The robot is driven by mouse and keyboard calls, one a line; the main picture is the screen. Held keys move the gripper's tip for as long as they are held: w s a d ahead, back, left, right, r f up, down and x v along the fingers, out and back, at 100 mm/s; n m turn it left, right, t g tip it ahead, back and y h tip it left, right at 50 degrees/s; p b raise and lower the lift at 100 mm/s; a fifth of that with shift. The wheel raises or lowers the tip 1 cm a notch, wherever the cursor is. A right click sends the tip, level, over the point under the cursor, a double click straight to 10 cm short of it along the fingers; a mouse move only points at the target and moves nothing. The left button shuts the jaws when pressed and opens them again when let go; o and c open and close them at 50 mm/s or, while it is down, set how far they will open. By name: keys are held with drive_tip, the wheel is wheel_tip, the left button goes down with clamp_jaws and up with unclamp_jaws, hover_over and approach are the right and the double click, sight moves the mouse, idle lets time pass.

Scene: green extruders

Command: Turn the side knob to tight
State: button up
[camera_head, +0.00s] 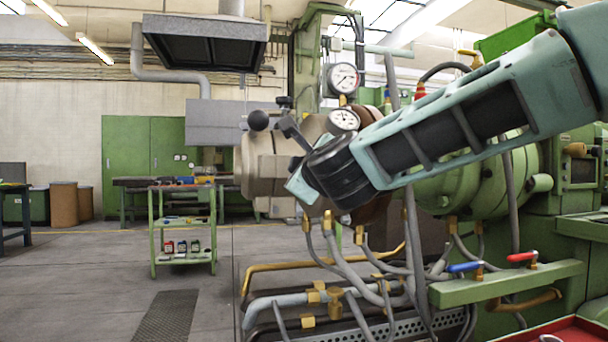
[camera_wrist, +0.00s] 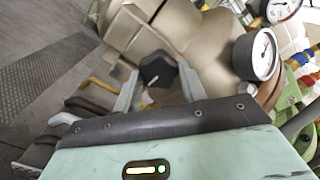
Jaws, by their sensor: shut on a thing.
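The side knob (camera_wrist: 157,70) is black and faceted, with a small pale mark on its face, on the side of the beige extruder head (camera_wrist: 175,25). In the wrist view my gripper (camera_wrist: 159,82) has one finger on each side of the knob and is shut on it. In the head view my gripper (camera_head: 294,160) is against the near side of the beige head (camera_head: 255,160). There my wrist and fingers hide most of the knob, so its angle is hard to read. I cannot tell from the mark how tight it is.
A black ball handle (camera_head: 258,121) sticks out just left of my gripper. Two pressure gauges (camera_head: 343,78) (camera_head: 344,120) stand close above my wrist. Hoses and brass fittings (camera_head: 330,220) hang below. Open floor (camera_head: 90,290) and a green cart (camera_head: 183,228) are at left.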

drive_tip(key=shift+f, duration=0.1)
drive_tip(key=o, duration=1)
drive_tip(key=p+v, duration=0.1)
drive_tip(key=v, duration=1.6)
drive_tip(key=shift+s, duration=0.2)
